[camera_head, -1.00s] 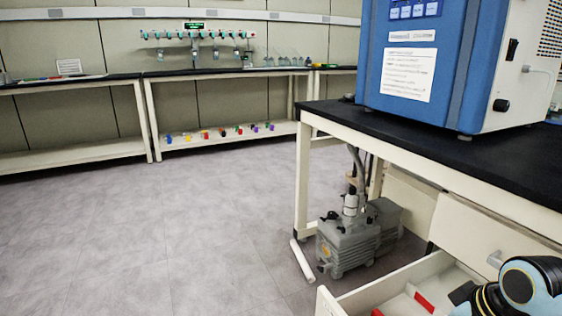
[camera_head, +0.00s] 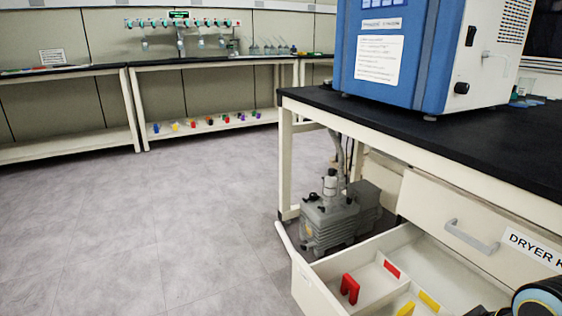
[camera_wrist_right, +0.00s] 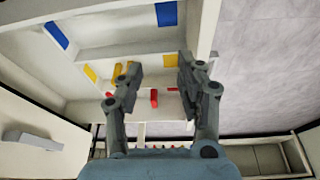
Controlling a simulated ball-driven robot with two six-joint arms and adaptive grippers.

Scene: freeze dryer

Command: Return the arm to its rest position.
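My right gripper (camera_wrist_right: 158,78) shows in the right wrist view with its two grey fingers apart and nothing between them. It is above or in front of an open drawer, whose compartments appear beyond the fingers. In the head view only a blue and black rounded part of my right arm (camera_head: 540,298) shows at the bottom right corner. My left gripper is not in view.
The open drawer (camera_head: 308,285) holds a red piece (camera_head: 349,288) and a yellow piece (camera_head: 406,310). A grey pump (camera_head: 328,222) stands under the black-topped bench (camera_head: 420,130). A blue freeze dryer (camera_head: 432,60) is on it. The floor at left is clear.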

